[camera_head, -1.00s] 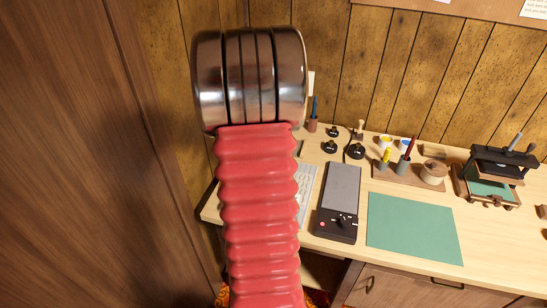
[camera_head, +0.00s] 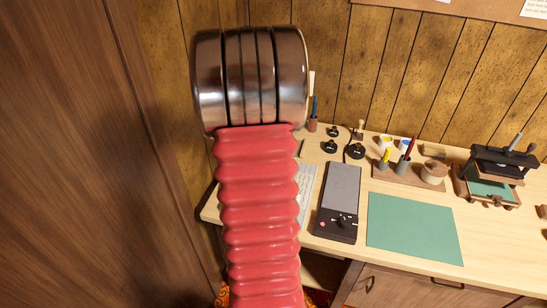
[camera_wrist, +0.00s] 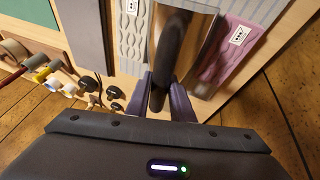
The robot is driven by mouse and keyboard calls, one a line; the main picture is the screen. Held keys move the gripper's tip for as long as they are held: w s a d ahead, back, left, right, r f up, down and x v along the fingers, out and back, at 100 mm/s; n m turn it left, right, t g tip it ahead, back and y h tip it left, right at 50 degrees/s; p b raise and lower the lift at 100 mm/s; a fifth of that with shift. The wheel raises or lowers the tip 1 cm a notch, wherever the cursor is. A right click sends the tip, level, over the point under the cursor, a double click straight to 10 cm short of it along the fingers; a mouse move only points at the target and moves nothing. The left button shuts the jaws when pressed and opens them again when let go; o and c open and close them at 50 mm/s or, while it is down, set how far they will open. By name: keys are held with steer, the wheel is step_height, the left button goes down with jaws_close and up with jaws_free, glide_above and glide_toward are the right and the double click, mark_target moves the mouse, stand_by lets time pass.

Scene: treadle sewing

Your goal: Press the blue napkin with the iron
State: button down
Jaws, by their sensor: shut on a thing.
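My gripper (camera_wrist: 165,98) shows in the wrist view, its two purple fingers shut on the dark handle of the iron (camera_wrist: 172,48). The iron's shiny metal body reflects the room around the handle. A pale grey-blue textured cloth (camera_wrist: 130,38) with a small white label lies left of the iron, and a pink one (camera_wrist: 232,42) with a label lies right of it. I cannot tell which cloth, if any, is under the iron, or whether the iron touches it. In the head view my arm hides the gripper and iron; only an edge of the pale cloth (camera_head: 307,188) shows.
A dark device with a grey top (camera_head: 340,195) and a green mat (camera_head: 412,228) lie right of the pale cloth. Black knobbed weights (camera_head: 330,147), a pen holder (camera_head: 405,168) and a black press (camera_head: 497,165) stand behind. A tall wooden panel (camera_head: 95,160) is close at left.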

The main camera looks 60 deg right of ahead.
steer(key=shift+w+d+r, duration=0.1)
steer(key=shift+r, duration=1.8)
steer(key=shift+w+d+r, duration=0.1)
steer(key=shift+r, duration=1.75)
steer(key=shift+a, duration=0.1)
